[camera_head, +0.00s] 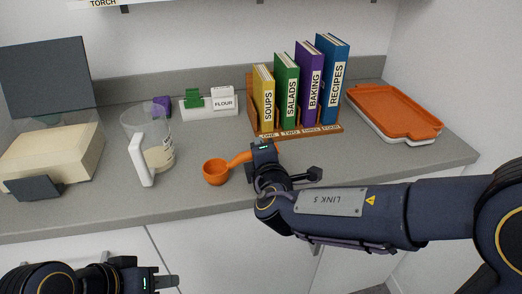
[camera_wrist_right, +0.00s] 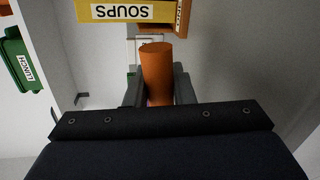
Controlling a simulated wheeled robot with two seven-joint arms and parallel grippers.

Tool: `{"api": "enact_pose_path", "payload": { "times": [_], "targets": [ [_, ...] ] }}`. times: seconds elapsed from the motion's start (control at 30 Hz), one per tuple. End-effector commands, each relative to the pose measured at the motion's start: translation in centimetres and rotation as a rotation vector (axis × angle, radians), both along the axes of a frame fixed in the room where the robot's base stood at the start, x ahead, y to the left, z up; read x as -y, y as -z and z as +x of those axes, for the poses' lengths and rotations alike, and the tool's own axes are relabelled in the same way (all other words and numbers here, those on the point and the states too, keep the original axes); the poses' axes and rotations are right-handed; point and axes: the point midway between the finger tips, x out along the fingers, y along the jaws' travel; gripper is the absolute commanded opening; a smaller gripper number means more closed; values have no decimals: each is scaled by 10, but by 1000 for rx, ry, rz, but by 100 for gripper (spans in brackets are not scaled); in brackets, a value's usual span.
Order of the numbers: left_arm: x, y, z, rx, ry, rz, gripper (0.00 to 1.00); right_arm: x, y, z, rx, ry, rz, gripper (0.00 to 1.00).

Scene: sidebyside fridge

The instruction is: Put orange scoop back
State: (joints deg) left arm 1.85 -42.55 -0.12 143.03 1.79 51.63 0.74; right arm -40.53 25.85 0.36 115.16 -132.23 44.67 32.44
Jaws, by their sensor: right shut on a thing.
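The orange scoop (camera_head: 215,172) has a round bowl and a handle running to the right. My right gripper (camera_head: 257,156) is shut on the handle, over the counter in front of the book rack. In the right wrist view the orange handle (camera_wrist_right: 156,65) stands between the fingers of my right gripper (camera_wrist_right: 158,92); the bowl is hidden there. I cannot tell whether the scoop touches the counter. A clear jug (camera_head: 134,122) with a white handle and pale contents stands left of the scoop. My left gripper (camera_head: 165,281) is low at the front left, apart from everything; its opening is unclear.
A wooden rack (camera_head: 300,132) holds upright labelled books. An orange tray (camera_head: 398,110) lies at the right. A white holder (camera_head: 207,108) with a FLOUR card stands at the back. A cream box (camera_head: 52,155) with a dark raised panel is at the left. The front counter strip is mostly clear.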

Motion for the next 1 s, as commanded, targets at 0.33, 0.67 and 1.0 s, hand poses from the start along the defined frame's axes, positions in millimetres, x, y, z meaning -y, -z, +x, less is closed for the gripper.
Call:
{"api": "enact_pose_path", "payload": {
  "times": [0.33,0.67,1.0],
  "targets": [
    [0,7,0,0,0,0,36,0,5,0,1,0,0,23],
    [0,6,0,0,0,0,36,0,5,0,0,0,0,48],
    [0,9,0,0,0,0,36,5,-1,-24,2,-2,2,48]
  ]
}}
